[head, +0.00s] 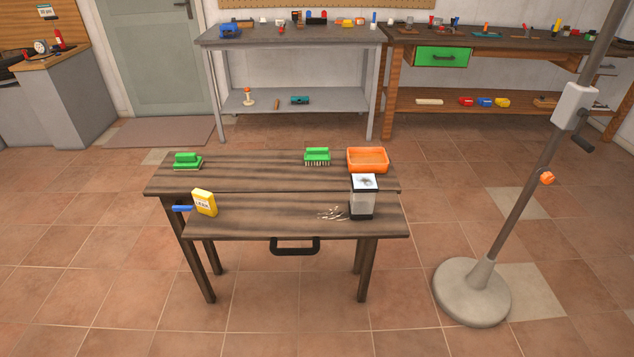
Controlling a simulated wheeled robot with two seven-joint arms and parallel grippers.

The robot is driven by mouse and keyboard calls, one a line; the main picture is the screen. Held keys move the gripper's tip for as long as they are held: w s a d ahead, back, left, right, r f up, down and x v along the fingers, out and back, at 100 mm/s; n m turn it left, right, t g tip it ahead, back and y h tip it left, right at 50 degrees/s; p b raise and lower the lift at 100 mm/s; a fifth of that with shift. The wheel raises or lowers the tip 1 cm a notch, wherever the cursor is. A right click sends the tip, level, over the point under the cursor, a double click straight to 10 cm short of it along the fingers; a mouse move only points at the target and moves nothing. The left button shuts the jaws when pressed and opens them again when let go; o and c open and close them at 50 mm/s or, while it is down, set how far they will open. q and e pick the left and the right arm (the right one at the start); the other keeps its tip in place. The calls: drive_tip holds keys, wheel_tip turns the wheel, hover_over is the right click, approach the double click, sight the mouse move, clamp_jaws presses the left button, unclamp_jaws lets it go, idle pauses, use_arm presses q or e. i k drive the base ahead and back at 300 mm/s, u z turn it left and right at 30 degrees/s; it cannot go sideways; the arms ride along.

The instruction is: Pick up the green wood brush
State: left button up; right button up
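Two green brush-like things stand on the upper level of the dark wooden table (240,180). One green brush (317,153) has a row of pale bristles facing down and sits right of the middle, just left of the orange tray. The other green block with a handle (187,160) sits at the far left end; its underside is hard to make out. I cannot tell for certain which one is the wood brush. Neither of my grippers shows in the head view, and nothing touches either green thing.
An orange tray (367,170) stands at the table's right end. A round-based pole stand (471,292) is at right. Floor in front is clear.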

sight(312, 153)
drive_tip(key=z, duration=0.8)
drive_tip(key=i, duration=1.25)
drive_tip(key=u, duration=0.4)
